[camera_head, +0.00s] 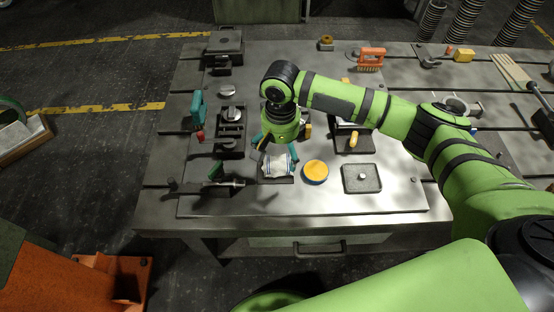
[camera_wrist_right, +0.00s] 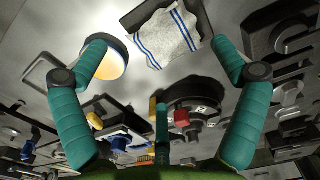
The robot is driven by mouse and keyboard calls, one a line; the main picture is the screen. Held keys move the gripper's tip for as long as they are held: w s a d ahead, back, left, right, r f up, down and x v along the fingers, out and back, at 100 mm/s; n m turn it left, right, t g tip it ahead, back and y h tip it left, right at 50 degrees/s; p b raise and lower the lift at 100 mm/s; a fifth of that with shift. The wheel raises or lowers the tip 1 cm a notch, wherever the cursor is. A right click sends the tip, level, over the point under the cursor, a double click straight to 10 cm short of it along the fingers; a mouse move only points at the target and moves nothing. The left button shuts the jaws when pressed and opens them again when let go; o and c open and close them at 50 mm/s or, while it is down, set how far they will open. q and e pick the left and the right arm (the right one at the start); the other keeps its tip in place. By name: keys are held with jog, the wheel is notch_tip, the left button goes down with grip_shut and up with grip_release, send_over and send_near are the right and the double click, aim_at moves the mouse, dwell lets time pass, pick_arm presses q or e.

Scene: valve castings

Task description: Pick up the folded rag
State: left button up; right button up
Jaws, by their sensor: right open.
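The folded rag (camera_wrist_right: 165,38) is pale grey-white with blue stripes and lies on a dark tray (camera_wrist_right: 137,18) at the top of the right wrist view. In the head view the rag (camera_head: 276,166) is near the table's front edge, partly covered by my gripper. My right gripper (camera_head: 278,152) is open, pointing down over the rag. In the right wrist view its teal fingers (camera_wrist_right: 160,46) are spread wide to either side of the rag, with nothing between them. I cannot tell whether any finger touches the rag. My left gripper is not in view.
A round yellow-orange tin (camera_head: 316,172) stands just right of the rag. A dark square plate (camera_head: 361,178) lies further right. A dark clamp-like tool (camera_head: 222,183) and a vise-like fixture (camera_head: 230,130) are on the left. The metal front strip is mostly clear.

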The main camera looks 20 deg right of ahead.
aim_at(279, 164)
jog(key=f, duration=0.4)
jog(key=shift+w+a+f, duration=0.1)
jog(key=shift+a+f, duration=0.1)
jog(key=shift+f, duration=0.45)
jog(key=shift+c, duration=0.4)
jog(key=c, duration=1.2)
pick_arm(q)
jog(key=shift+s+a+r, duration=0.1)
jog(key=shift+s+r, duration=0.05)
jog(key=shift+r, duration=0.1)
pick_arm(e)
jog(key=shift+c, duration=0.2)
